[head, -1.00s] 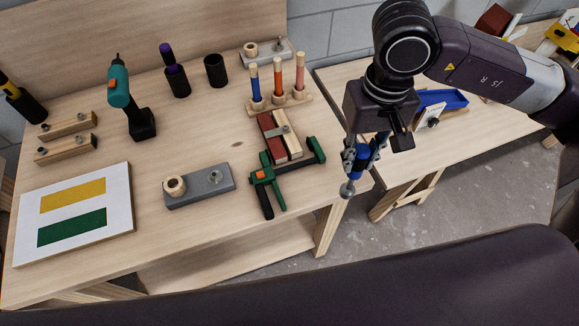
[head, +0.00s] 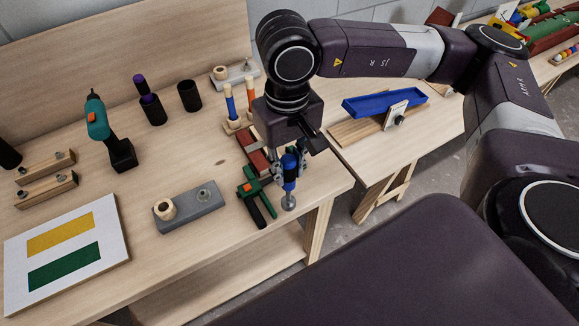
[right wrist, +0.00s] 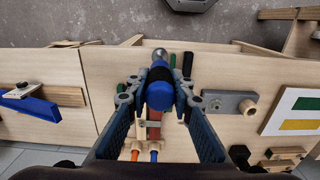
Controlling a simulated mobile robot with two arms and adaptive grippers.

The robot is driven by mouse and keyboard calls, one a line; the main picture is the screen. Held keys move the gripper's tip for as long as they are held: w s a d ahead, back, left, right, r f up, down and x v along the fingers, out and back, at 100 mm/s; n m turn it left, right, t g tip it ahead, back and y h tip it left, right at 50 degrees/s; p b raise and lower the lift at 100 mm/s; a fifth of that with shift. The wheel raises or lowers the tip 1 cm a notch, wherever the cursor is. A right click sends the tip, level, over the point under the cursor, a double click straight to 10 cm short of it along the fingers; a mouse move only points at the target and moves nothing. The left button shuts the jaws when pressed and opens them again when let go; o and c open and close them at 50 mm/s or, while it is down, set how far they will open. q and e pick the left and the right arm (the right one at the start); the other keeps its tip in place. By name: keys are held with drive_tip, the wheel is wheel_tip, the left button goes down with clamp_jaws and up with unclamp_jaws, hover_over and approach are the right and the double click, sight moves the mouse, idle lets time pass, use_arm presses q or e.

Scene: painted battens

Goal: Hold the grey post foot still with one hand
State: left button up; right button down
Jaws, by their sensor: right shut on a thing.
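The grey post foot (head: 190,207) is a grey block lying near the front of the bench, with a pale wooden ring at its left end and a round metal piece at its right. It also shows in the right wrist view (right wrist: 226,101), right of the gripper. My right gripper (head: 289,172) is shut on a blue tool (head: 290,171) with a round metal end pointing down. In the right wrist view the blue tool (right wrist: 160,92) sits between the fingers. The gripper is to the right of the foot, apart from it. My left gripper is not in view.
A green and black clamp (head: 255,196) lies between the foot and my right gripper. A white board (head: 70,255) with yellow and green patches lies at the left. A drill (head: 108,132) stands behind. Bare bench lies behind the foot. A similar grey block (head: 236,75) is at the back.

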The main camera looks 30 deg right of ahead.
drive_tip(key=w+a+r+m, duration=0.2)
drive_tip(key=w+a+r, duration=0.2)
drive_tip(key=w+a, duration=0.35)
drive_tip(key=w+a+r+m, duration=0.1)
drive_tip(key=w+a+r, duration=0.4)
drive_tip(key=a, duration=0.4)
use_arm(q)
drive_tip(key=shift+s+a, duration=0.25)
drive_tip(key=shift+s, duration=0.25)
use_arm(e)
drive_tip(key=f, duration=0.2)
drive_tip(key=w+f, duration=0.1)
drive_tip(key=f, duration=0.2)
drive_tip(key=shift+w+f, duration=0.1)
drive_tip(key=shift+w, duration=0.1)
